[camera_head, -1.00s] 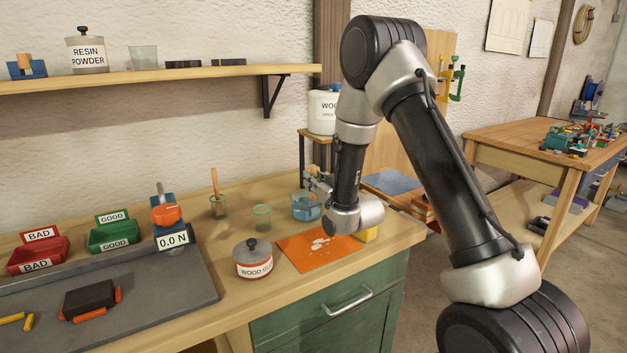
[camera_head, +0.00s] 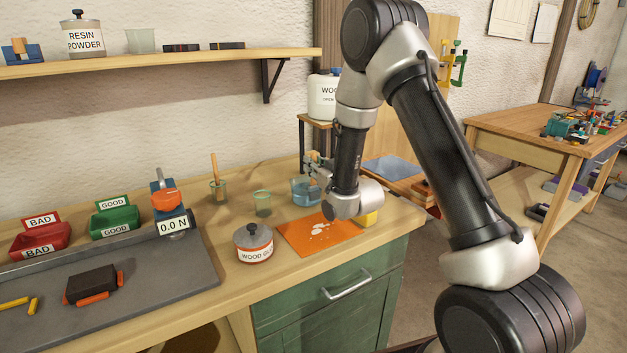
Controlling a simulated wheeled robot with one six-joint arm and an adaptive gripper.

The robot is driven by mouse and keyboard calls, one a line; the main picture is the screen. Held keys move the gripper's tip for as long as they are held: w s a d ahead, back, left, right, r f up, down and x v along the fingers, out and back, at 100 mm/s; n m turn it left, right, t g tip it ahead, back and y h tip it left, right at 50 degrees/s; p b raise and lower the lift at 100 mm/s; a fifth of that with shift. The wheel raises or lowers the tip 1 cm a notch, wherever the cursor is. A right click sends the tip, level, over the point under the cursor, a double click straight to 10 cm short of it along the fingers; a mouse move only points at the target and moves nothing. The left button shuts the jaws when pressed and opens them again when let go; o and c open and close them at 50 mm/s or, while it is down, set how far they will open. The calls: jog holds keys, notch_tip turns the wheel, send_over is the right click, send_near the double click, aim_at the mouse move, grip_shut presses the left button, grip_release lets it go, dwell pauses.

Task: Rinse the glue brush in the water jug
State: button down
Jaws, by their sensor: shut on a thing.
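The water jug (camera_head: 304,192) is a bluish see-through vessel towards the back of the bench, right of the small green glass. My gripper (camera_head: 314,168) is at the jug's right rim, partly hidden by my own wrist. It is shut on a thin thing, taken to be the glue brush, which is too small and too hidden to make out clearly. I cannot tell whether its bristles are in the water.
An orange mat (camera_head: 305,238) with white blotches lies in front of the jug. A wood glue tin (camera_head: 253,245), a green glass (camera_head: 262,203) and a cup with a wooden stick (camera_head: 217,190) stand left. A yellow block (camera_head: 370,217) is right of my wrist.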

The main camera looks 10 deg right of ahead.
jog(key=shift+r, duration=4.8)
jog(key=shift+r, duration=2)
